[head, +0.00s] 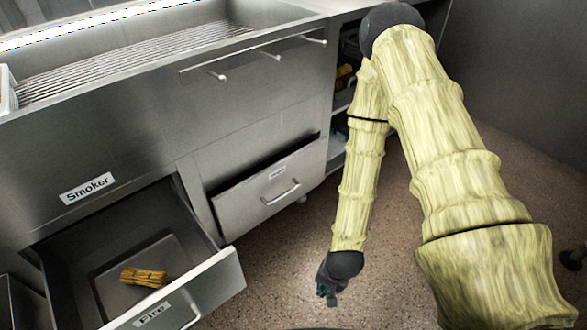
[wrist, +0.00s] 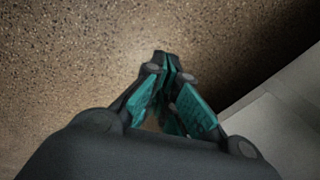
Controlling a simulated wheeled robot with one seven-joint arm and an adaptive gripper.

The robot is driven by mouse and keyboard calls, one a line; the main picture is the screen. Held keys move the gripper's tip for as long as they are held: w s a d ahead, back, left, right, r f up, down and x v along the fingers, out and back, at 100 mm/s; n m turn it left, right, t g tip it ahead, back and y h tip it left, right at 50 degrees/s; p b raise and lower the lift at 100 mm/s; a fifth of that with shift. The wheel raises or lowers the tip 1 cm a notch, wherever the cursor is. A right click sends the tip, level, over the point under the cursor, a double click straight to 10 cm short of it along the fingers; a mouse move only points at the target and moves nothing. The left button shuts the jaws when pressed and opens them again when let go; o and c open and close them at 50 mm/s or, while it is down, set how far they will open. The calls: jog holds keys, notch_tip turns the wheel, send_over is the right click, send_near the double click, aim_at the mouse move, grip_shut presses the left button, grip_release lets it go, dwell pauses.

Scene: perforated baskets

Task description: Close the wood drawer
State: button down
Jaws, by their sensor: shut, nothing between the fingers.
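Two drawers of the steel cabinet stand open. The right-hand drawer (head: 268,192) has a bar handle and a small label too small to read; it is pulled out a little way. I cannot tell for certain that it is the wood drawer. The left drawer (head: 212,290), labelled "Fire", is pulled out far and holds a bundle of yellow-brown wood (head: 143,277). My gripper (head: 330,296) hangs over the floor, in front of and to the right of both drawers, touching neither. Its teal fingers (wrist: 167,68) are shut and empty in the wrist view.
The "Smoker" unit (head: 88,188) with a grate rises above the Fire drawer. An open shelf (head: 343,98) lies right of the drawers, partly behind my arm. The speckled floor (head: 285,265) around my gripper is clear. A grey flat surface (wrist: 275,125) shows right in the wrist view.

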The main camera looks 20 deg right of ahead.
jog(key=w+d+r+m+t+y+b, duration=0.1)
jog(key=w+d+r+m+t, duration=0.15)
jog(key=w+r+m, duration=0.5)
jog(key=w+d+r+m+t+b, duration=0.15)
jog(key=w+d+r+m, duration=0.3)
jog(key=w+m, duration=0.5)
jog(key=w+d+r+m+t+y, duration=0.1)
jog(key=w+d+r+m+t, duration=0.15)
jog(key=w+r+m, duration=0.65)
jog(key=n+b, duration=0.3)
jog(key=b, duration=0.3)
send_near(290, 168)
jog(key=shift+x, duration=2.3)
jog(key=shift+s+f, duration=0.1)
